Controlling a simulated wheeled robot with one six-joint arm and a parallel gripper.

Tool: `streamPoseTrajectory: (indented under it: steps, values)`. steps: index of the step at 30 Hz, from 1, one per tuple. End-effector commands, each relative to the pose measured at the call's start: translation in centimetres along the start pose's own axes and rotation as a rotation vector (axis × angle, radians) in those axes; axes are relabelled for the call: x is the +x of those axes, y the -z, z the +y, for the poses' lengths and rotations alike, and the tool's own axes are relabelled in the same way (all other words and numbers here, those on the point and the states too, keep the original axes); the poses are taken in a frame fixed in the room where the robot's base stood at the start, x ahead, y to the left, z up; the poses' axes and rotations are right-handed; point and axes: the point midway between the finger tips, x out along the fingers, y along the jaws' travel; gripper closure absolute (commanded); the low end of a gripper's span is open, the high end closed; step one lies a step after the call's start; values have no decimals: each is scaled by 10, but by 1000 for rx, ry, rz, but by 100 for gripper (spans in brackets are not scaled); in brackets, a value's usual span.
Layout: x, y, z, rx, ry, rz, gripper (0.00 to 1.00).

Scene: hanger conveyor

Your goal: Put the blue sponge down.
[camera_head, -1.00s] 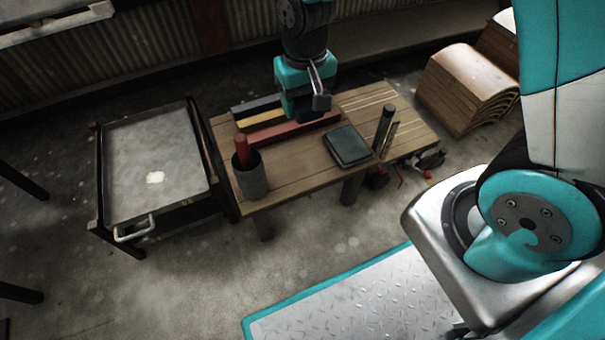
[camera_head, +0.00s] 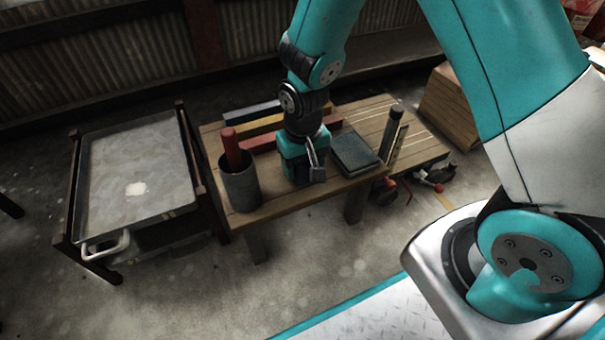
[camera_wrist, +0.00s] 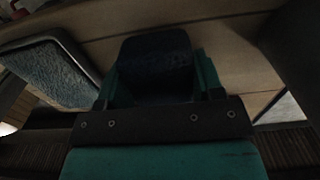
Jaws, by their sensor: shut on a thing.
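My gripper (camera_head: 301,172) is low over the wooden table (camera_head: 282,196), between a grey cup and a dark flat box. In the wrist view my gripper (camera_wrist: 158,88) is shut on the blue sponge (camera_wrist: 155,55), which looks very dark blue, with a green finger on each side. The sponge is hidden behind my gripper in the head view. I cannot tell whether its underside touches the table.
The grey cup (camera_head: 241,190) holding a red stick stands close on the left. The dark box (camera_head: 354,152) lies close on the right. Blue (camera_head: 252,112), yellow (camera_head: 258,126) and red (camera_head: 262,140) bars lie behind. A metal cart (camera_head: 140,170) stands left.

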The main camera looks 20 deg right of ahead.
Motion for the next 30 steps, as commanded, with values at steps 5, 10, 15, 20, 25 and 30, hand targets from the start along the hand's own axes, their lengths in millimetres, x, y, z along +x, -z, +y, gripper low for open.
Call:
streamPoseTrajectory:
  steps: [5,10,15,20,25,30]
  values:
    - [14,0,0,0,0,2,61]
    - [14,0,0,0,0,1,61]
    - [16,0,0,0,0,1,25]
    - [16,0,0,0,0,0,14]
    - [15,0,0,0,0,1,14]
    - [-5,0,0,0,0,1,14]
